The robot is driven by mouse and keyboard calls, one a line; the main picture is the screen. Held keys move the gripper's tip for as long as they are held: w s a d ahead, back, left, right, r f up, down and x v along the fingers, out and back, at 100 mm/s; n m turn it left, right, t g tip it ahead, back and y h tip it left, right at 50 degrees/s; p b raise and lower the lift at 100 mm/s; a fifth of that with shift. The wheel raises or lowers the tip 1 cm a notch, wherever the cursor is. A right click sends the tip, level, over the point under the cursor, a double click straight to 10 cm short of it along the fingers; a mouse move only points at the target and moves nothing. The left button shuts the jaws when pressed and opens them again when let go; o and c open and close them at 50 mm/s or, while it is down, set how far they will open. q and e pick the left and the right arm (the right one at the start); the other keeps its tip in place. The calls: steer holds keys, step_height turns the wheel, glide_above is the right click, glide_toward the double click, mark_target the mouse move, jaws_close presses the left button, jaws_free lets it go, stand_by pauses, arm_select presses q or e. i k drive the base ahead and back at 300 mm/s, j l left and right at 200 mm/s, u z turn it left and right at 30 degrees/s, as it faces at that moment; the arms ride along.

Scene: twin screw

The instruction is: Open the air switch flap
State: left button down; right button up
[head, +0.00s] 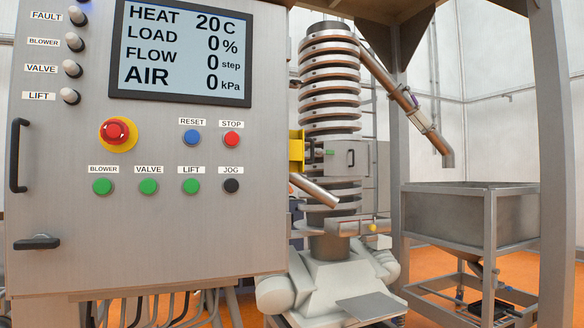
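No label marks the air switch flap, so I cannot tell whether this box front is the flap. Neither of my grippers is in view.
The control cabinet (70,215) fills the left, with a screen (181,50) reading AIR 0 kPa, buttons and a black handle (18,155). The spiral column (330,85) stands behind. A grey hopper (465,215) and steel post (552,130) are at right.

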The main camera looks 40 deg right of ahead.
mark_target(297, 140)
steer(key=k+l, duration=0.1)
steer(key=l, duration=0.55)
steer(key=k+l, duration=0.1)
steer(key=l, duration=0.55)
steer(key=k+l, duration=0.1)
steer(key=l, duration=0.55)
steer(key=k+l+z, duration=0.1)
steer(key=l, duration=0.6)
